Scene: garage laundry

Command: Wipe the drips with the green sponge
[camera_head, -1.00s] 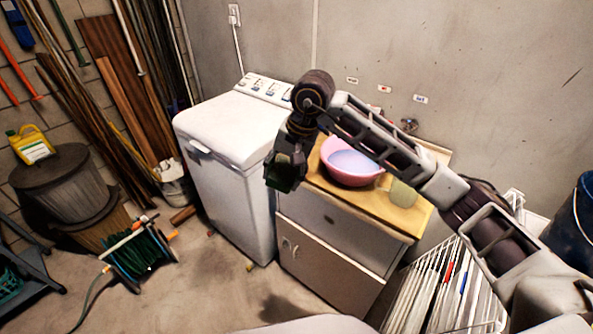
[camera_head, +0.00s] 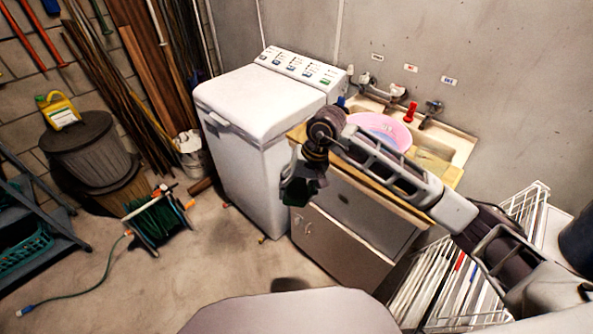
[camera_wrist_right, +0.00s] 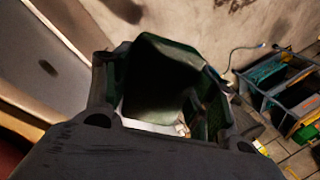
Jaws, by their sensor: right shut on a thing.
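My right gripper (camera_head: 298,192) is shut on the green sponge (camera_head: 296,193). It hangs in front of the white washer's right edge and the cabinet's left edge. In the right wrist view the sponge (camera_wrist_right: 160,85) looks dark green and fills the space between the fingers. A small dark spot (camera_head: 343,198) shows on the grey cabinet front (camera_head: 365,215); I cannot tell whether it is a drip or a fitting. A dark patch (camera_head: 290,284) on the floor may be a stain or a shadow. My left gripper is not in view.
A pink basin (camera_head: 388,127) sits at the sink (camera_head: 455,150), partly behind my right arm. The washer (camera_head: 245,130) stands left of the cabinet. A white wire rack (camera_head: 525,205) is on the right. A hose reel (camera_head: 155,222) stands on otherwise open floor at left.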

